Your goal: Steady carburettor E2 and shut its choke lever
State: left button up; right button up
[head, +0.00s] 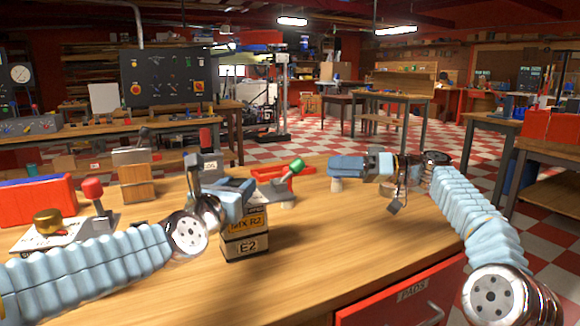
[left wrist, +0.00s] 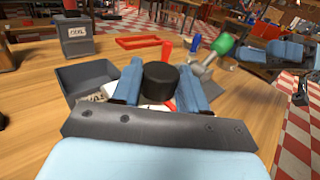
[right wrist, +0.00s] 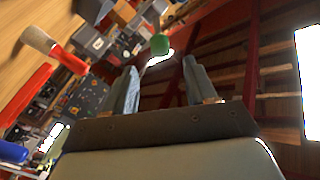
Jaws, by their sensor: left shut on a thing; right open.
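A block labelled E2 (head: 245,244) stands on the bench in the head view, with a yellow label above it. My left gripper (head: 240,190) is over it and hides its upper part. In the left wrist view my left gripper is shut on a black cylinder (left wrist: 160,82). A green-knobbed lever (head: 297,165) rises right of the left gripper; it also shows in the left wrist view (left wrist: 222,45). I cannot tell whether it joins the E2 block. My right gripper (head: 340,167) is open and empty, right of the green knob. The green knob (right wrist: 160,44) shows beyond its fingers.
A red tray (head: 283,176) lies behind the green lever. A red-knobbed lever (head: 92,188) and a red box (head: 38,200) stand at the left. A wooden block (head: 138,182) is behind them. The bench front (head: 330,250) is clear.

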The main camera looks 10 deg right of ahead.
aim_at(298, 166)
jog(key=x, duration=1.1)
jog(key=shift+a, duration=0.15)
grip_shut()
